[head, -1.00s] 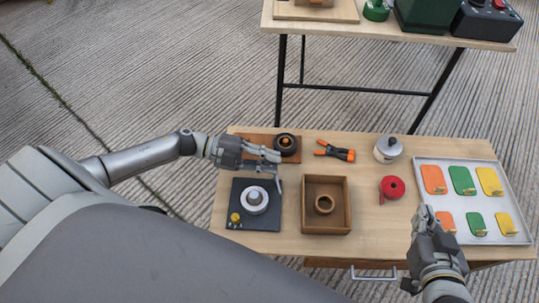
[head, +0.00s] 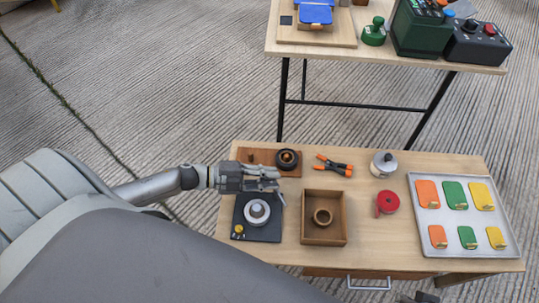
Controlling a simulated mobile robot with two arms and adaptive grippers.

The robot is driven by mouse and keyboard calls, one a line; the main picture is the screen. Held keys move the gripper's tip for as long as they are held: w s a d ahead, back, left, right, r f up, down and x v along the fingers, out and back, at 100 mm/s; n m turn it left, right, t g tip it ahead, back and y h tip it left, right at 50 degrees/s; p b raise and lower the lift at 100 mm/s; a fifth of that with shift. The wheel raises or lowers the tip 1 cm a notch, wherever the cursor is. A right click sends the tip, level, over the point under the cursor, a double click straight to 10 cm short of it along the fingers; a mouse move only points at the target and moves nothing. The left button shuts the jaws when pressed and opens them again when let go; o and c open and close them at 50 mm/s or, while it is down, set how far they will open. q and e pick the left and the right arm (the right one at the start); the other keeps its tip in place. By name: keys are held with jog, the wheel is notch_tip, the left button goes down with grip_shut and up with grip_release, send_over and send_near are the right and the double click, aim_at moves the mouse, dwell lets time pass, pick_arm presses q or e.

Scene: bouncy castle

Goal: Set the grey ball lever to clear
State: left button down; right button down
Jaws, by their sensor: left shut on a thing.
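A dark square plate (head: 270,233) lies at the table's left front. A pale round piece with a grey, ball-like centre (head: 257,211) sits on it, with a small yellow knob (head: 238,231) at its corner. A thin grey lever (head: 282,199) shows by the plate's right back edge, its upper end at my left fingertips. My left gripper (head: 270,180) reaches in from the left over the plate's back edge and is shut on this lever; the fingers hide the grip. A dark part of my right gripper (head: 425,297) just shows at the bottom edge, its fingers unclear.
Behind my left gripper is a brown board with a black ring (head: 287,160). An open wooden box (head: 343,235) stands right of the plate. Orange-black clamp (head: 335,166), silver pot (head: 383,164), red piece (head: 387,202) and tray of coloured plates (head: 415,230) lie further right.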

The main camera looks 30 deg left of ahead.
dwell(0.3)
pick_arm(q)
jog(key=c, duration=1.6)
grip_release()
jog(key=shift+o, duration=0.2)
jog(key=v, duration=1.2)
jog(key=shift+s, duration=0.1)
